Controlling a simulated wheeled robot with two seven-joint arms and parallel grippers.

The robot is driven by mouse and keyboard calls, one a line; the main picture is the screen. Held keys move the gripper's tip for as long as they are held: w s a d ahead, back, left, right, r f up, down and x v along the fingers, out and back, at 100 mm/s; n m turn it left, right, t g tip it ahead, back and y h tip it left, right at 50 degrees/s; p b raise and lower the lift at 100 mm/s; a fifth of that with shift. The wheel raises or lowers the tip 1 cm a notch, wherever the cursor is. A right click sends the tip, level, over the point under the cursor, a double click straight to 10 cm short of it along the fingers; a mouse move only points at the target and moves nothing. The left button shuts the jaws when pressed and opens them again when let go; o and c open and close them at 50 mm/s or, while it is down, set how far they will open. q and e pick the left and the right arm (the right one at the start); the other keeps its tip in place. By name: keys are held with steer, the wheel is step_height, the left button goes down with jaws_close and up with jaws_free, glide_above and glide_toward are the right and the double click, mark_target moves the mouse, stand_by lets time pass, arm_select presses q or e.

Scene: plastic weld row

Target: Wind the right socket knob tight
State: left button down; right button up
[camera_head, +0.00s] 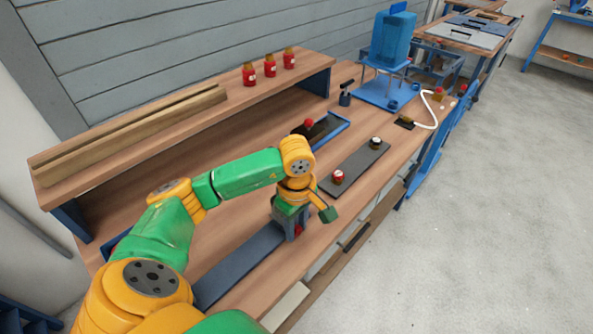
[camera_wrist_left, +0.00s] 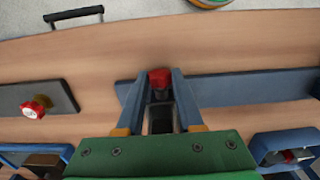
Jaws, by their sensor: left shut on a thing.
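In the left wrist view the red knob (camera_wrist_left: 159,77) sits between the two fingertips (camera_wrist_left: 160,90), at the end of the blue-grey board (camera_wrist_left: 250,87). Whether the knob is seated tight cannot be seen. My right gripper is not in view.
A dark board (camera_head: 356,166) to the right carries a red-and-white knob (camera_head: 338,176) and a dark knob with a white top (camera_head: 376,142). Several red jars (camera_head: 270,66) stand on the shelf behind. A blue tank (camera_head: 392,38) stands at the far end.

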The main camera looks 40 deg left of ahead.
arm_select(q)
steer(key=shift+g, duration=0.3)
steer(key=shift+w+f+g+b, duration=0.2)
steer(key=shift+g+b, duration=0.3)
steer(key=shift+g, duration=0.5)
steer(key=shift+w+d+r+g, duration=0.1)
steer(key=shift+w+g, duration=0.05)
steer(key=shift+g, duration=1.15)
steer(key=shift+d+f+g+b, duration=0.1)
steer(key=shift+f+g+b, duration=0.25)
steer(key=shift+g, duration=0.45)
steer(key=shift+w, duration=0.1)
steer(key=shift+w+r, duration=0.1)
steer(key=shift+r, duration=0.25)
steer(key=c, duration=0.5)
jaws_free()
steer(key=shift+y, duration=0.3)
steer(key=shift+c, duration=0.2)
